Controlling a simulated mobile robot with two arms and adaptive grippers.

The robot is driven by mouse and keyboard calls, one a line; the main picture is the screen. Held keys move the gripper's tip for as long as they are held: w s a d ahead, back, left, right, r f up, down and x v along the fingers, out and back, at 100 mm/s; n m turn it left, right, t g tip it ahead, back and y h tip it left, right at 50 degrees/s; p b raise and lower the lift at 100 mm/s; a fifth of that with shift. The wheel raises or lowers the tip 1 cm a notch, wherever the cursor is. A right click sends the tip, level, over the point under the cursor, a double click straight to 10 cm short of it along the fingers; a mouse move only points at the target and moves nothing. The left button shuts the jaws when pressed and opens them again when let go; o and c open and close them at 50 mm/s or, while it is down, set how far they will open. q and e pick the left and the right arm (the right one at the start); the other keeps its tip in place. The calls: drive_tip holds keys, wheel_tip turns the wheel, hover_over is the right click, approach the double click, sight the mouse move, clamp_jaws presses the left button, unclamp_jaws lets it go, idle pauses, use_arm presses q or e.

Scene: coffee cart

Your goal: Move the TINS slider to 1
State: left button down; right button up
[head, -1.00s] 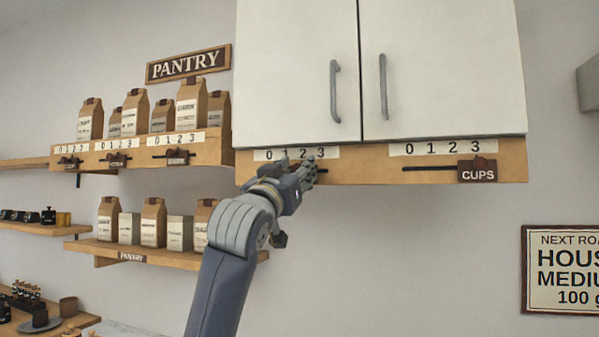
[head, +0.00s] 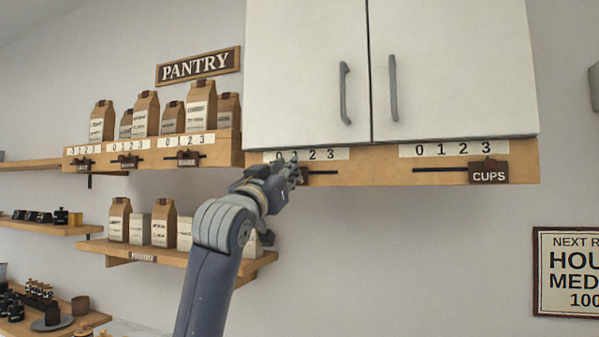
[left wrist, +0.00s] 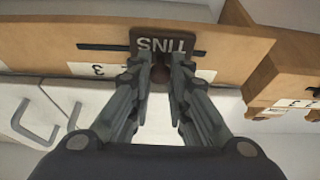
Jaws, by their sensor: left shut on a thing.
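The TINS slider (left wrist: 163,44) is a dark plate with a round knob (left wrist: 160,77), upside down in the left wrist view. My left gripper (left wrist: 161,64) is shut on the knob, one finger on each side. In the head view my left gripper (head: 297,174) covers the slider, below the left cabinet door. The number strip (head: 339,154) reads 0 1 2 3 from left to right. The gripper is around the 1; the exact slider position is hidden. The slot (head: 322,173) shows to its right. My right gripper is not in view.
The CUPS slider (head: 488,172) sits near 3 on the same board. Two white cabinet doors (head: 450,80) with grey handles are above. Pantry shelves (head: 226,146) with bags and more sliders stand to the left. The wall below the cabinet is clear.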

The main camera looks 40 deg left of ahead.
use_arm(q)
drive_tip(key=c, duration=1.5)
unclamp_jaws()
drive_tip(key=shift+w+d, duration=0.1)
drive_tip(key=shift+d, duration=0.05)
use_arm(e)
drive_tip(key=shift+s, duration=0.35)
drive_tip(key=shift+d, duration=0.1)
use_arm(q)
drive_tip(key=v, duration=1.2)
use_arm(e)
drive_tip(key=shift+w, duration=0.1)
